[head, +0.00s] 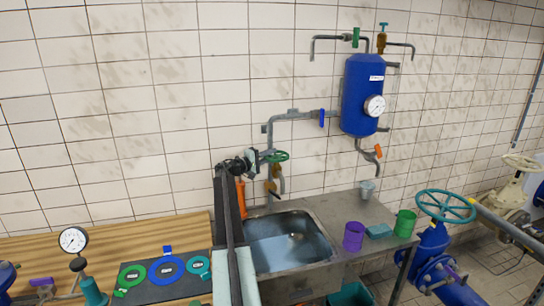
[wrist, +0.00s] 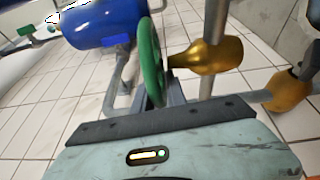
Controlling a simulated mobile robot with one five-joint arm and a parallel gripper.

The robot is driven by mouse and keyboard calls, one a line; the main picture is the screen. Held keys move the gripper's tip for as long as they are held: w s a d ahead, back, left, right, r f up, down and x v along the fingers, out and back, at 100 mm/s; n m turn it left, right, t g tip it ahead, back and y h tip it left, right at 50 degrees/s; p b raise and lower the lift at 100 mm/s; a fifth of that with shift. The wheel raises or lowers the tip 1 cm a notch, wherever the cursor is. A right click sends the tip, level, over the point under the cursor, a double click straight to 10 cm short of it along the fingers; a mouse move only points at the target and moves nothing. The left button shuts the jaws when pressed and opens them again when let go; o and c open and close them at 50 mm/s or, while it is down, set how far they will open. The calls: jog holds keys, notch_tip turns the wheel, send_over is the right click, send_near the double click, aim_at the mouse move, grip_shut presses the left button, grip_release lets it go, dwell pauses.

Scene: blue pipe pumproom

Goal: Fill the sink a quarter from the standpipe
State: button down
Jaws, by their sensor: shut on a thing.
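The steel sink (head: 318,262) is set in the metal counter below the wall pipes. Its inside looks bluish with a bright reflection; I cannot tell the water level. In the wrist view the green wheel (wrist: 150,62) stands edge-on beyond my gripper, beside a brass valve body (wrist: 208,56). The fingertips are largely hidden, and no stream shows clearly.
A blue tank (head: 361,95) with a gauge hangs on the wall above right. A panel with coloured rings (head: 130,300) lies left.

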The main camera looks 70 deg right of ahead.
jog(key=shift+w+r, duration=0.1)
jog(key=shift+w, duration=0.1)
jog(key=c, duration=1.5)
grip_release()
jog(key=shift+o, duration=0.2)
jog(key=shift+a+r, duration=0.15)
jog(key=shift+a, duration=0.05)
jog(key=shift+s+d, duration=0.1)
jog(key=shift+d, duration=0.05)
jog(key=v, duration=0.7)
jog(key=shift+w+a, duration=0.2)
jog(key=shift+a, duration=0.15)
